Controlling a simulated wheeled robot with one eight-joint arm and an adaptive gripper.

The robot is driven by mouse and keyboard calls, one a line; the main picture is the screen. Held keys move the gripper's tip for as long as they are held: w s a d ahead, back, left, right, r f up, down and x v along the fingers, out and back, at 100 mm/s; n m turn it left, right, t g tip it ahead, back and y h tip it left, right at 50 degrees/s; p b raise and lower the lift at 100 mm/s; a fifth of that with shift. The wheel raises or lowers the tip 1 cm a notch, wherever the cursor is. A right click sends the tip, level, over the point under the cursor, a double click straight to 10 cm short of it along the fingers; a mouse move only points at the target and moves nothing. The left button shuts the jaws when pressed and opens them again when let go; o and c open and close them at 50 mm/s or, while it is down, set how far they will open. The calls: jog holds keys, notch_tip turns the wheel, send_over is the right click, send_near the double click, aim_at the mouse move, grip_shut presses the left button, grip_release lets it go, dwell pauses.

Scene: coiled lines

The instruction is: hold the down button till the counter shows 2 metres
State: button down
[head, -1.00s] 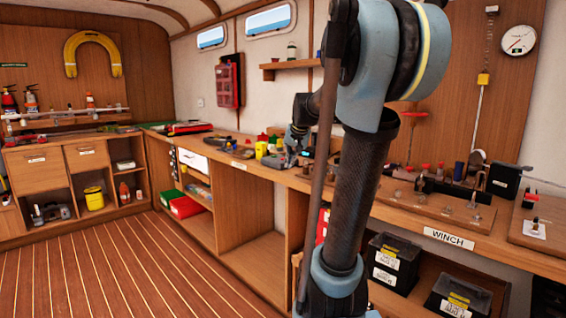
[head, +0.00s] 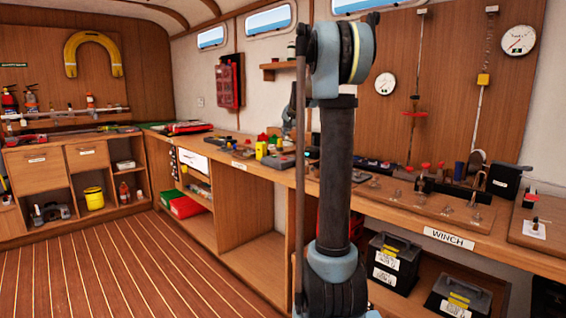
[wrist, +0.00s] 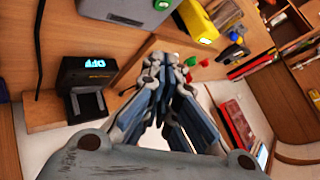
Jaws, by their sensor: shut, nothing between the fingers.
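My gripper (wrist: 168,62) is shut and empty in the wrist view, its fingertips together over the wooden bench. A black box with a lit blue display (wrist: 95,63) stands left of the fingers; its characters are turned and too small to read surely. A green button-like knob (wrist: 191,61) and a red one (wrist: 188,78) show just right of the fingertips. I cannot tell which is the down button, nor whether the fingers touch anything. In the head view my upright arm hides part of the bench and my fingertips cannot be made out.
A grey and yellow box (wrist: 190,14) lies beyond the fingertips in the wrist view. The long bench carries a yellow container (head: 261,150), small items and a WINCH label (head: 448,238). Gauges (head: 518,39) hang on the right wall panel. The striped floor (head: 110,260) is clear.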

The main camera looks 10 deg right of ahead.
aim_at(284, 159)
jog(key=shift+f, duration=4.4)
jog(key=shift+f, duration=0.1)
jog(key=shift+f, duration=0.25)
jog(key=shift+f, duration=0.45)
dwell(2.8)
